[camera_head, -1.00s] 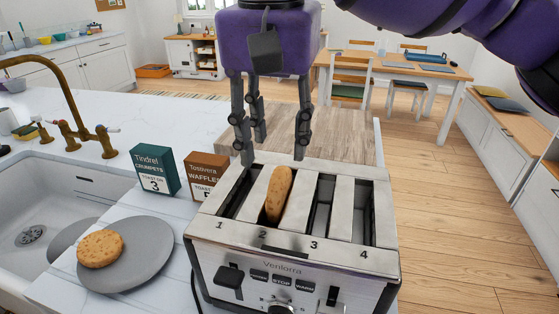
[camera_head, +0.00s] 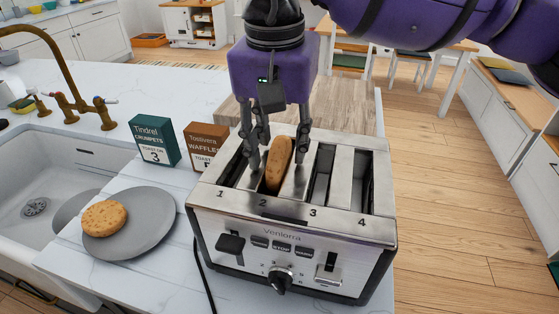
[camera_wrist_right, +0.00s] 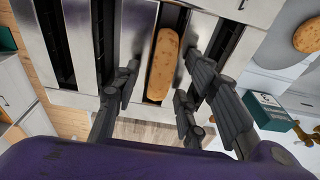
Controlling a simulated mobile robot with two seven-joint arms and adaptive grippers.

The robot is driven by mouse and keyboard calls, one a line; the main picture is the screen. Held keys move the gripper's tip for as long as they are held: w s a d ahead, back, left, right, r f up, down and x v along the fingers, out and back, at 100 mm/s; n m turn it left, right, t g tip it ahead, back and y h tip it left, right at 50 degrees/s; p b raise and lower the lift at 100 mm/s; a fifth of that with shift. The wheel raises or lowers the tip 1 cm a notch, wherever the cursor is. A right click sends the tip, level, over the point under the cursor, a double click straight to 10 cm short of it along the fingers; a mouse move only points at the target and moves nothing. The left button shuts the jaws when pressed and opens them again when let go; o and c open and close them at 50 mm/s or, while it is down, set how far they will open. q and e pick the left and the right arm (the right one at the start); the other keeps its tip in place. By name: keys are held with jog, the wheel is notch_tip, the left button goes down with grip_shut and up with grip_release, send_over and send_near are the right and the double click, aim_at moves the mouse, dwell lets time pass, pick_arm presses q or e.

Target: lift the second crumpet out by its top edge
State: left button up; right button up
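The second crumpet (camera_head: 278,168) is golden brown and stands upright in slot 2 of the steel toaster (camera_head: 338,245), its upper part above the slot. My right gripper (camera_head: 276,160) points down over it, with fingers on both sides. In the right wrist view the crumpet (camera_wrist_right: 163,62) lies between the spread fingers (camera_wrist_right: 163,88), with a visible gap on each side. The right gripper is open and holds nothing. Another crumpet (camera_head: 104,217) lies flat on a grey plate (camera_head: 150,232) to the left. My left gripper is not in view.
Slots 1, 3 and 4 look empty. A green crumpet box (camera_head: 154,141) and a brown waffle box (camera_head: 204,145) stand left of the toaster, behind the plate. A wooden board (camera_head: 350,118) lies behind it. The sink (camera_head: 45,170) and brass tap (camera_head: 75,117) are farther left.

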grip_shut()
jog(key=shift+r, duration=0.1)
